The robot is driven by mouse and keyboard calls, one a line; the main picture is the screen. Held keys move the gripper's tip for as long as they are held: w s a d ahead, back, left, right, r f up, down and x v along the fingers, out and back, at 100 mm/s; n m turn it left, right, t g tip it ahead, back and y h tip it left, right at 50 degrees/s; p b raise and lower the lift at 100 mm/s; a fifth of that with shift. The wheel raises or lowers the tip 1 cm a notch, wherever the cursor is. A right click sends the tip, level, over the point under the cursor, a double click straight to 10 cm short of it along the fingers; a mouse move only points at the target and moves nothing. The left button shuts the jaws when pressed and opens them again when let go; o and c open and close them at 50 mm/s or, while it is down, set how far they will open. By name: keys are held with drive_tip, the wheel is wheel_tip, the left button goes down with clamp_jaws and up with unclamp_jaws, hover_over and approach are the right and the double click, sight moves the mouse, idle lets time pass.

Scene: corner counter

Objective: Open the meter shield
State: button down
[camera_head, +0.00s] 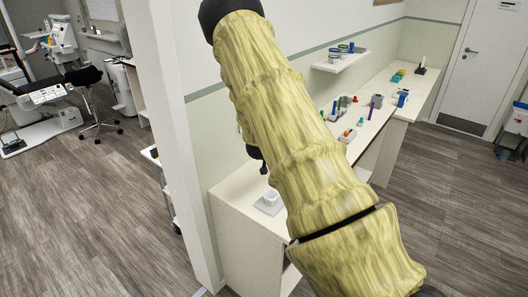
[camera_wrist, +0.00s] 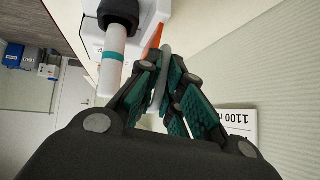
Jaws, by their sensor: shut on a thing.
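In the wrist view, my gripper (camera_wrist: 165,82) has its teal-padded fingers closed around a thin, curved grey piece, which looks like the meter shield (camera_wrist: 165,52). The piece stands edge-on to the camera, and its lower part is hidden between the fingers. A white meter body (camera_wrist: 151,14) with an orange part (camera_wrist: 156,38) lies just beyond the fingertips. Whether the shield is raised from the meter cannot be told. In the head view my sleeved arm hides most of the gripper and the meter.
A white cylinder with a teal band (camera_wrist: 113,52) and black cap stands close left of the fingers. In the head view, a white cup (camera_head: 271,197) sits on the near counter (camera_head: 240,205); small items line the far counter.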

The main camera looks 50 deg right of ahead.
drive_tip(key=shift+s+f, duration=0.2)
drive_tip(key=c, duration=1.6)
unclamp_jaws()
drive_tip(key=shift+d, duration=0.1)
drive_tip(key=shift+o, duration=0.2)
drive_tip(key=shift+w+r, duration=0.1)
drive_tip(key=v, duration=1.2)
